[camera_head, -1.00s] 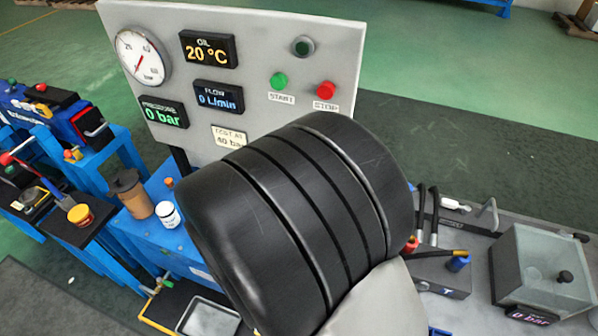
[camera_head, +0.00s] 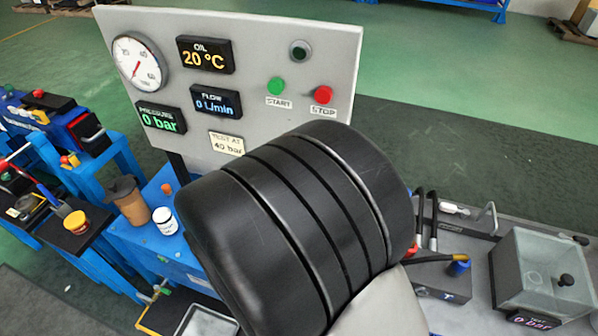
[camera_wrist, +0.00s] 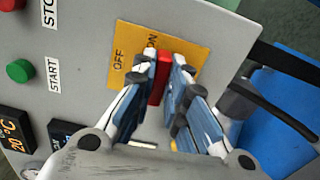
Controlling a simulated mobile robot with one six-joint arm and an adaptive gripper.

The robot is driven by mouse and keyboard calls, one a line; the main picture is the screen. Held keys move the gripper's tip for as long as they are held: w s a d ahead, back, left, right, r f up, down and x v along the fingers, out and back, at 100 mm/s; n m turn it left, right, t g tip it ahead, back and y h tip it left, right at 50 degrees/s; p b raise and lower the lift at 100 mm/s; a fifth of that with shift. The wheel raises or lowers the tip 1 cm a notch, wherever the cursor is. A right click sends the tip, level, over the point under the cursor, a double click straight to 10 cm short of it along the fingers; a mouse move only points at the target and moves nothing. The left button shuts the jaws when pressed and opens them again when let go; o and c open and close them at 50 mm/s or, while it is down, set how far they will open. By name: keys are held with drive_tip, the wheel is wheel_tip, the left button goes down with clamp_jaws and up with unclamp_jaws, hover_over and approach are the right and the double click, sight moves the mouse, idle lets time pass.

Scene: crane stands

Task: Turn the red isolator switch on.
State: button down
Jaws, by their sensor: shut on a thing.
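The red isolator switch handle (camera_wrist: 159,79) shows in the wrist view on a yellow plate (camera_wrist: 128,46) marked OFF and ON, on the grey panel. My gripper (camera_wrist: 164,60) is shut on the handle, one finger on each side. The handle's upper end in the picture lies close to the ON word, and OFF is further left. The fingers hide part of the handle and plate, so its exact setting is hard to tell. In the head view my dark arm link hides the switch and gripper; the upper panel (camera_head: 250,50) is visible.
Green START (camera_head: 277,86) and red STOP (camera_head: 322,95) buttons sit on the panel. The pressure display (camera_head: 161,119) reads 0 bar. A brown cup (camera_head: 128,202) and a white jar (camera_head: 165,220) stand on the blue bench. A dark cable (camera_wrist: 282,110) runs right of my gripper.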

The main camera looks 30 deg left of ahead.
drive_tip(key=shift+f+m, duration=0.1)
drive_tip(key=shift+m, duration=0.4)
drive_tip(key=c, duration=1.6)
unclamp_jaws()
drive_tip(key=s, duration=0.7)
drive_tip(key=shift+s+d, duration=0.25)
drive_tip(key=shift+d, duration=0.15)
